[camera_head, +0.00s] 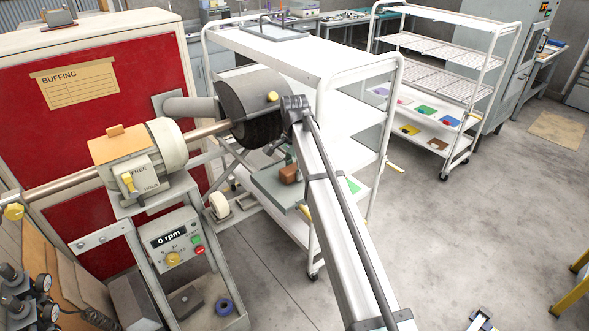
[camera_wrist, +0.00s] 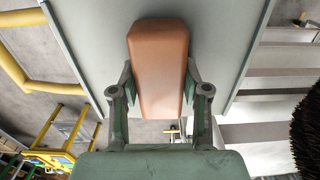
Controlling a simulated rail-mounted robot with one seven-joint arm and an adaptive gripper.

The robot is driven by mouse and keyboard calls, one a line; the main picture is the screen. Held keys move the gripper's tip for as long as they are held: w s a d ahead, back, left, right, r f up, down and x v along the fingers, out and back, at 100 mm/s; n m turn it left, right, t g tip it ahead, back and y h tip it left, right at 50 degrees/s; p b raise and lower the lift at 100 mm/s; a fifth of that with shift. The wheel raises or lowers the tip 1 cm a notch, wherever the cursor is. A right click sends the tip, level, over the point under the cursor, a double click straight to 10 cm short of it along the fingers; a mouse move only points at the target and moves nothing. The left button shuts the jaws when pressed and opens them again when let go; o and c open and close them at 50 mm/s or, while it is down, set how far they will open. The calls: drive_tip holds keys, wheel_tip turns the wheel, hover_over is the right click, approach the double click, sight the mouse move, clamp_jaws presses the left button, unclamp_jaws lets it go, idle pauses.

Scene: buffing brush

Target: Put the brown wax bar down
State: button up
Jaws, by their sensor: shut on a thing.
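The brown wax bar (camera_wrist: 160,65) stands out between the two green fingers of my gripper (camera_wrist: 160,88) in the wrist view. The fingers are shut on its sides. In the head view the bar (camera_head: 288,174) shows as a small brown block over a grey-green plate (camera_head: 268,192), below the dark buffing brush (camera_head: 250,105). My arm hides most of the gripper there. A flat grey surface (camera_wrist: 220,40) lies behind the bar in the wrist view. I cannot tell whether the bar touches it.
Brush bristles (camera_wrist: 309,135) show at the wrist view's right edge. The control box (camera_head: 172,245) reads 0 rpm. A white cart (camera_head: 300,55) stands behind the brush. A second cart (camera_head: 450,15) holds coloured pads low down, including a brown one (camera_head: 438,143). Floor at right is mostly clear.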

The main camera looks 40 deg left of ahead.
sight(294, 167)
drive_tip(key=shift+f, duration=0.15)
drive_tip(key=o, duration=1.2)
drive_tip(key=shift+o, duration=0.2)
wheel_tip(294, 167, up, 12)
drive_tip(key=b, duration=0.3)
drive_tip(key=shift+r, duration=0.2)
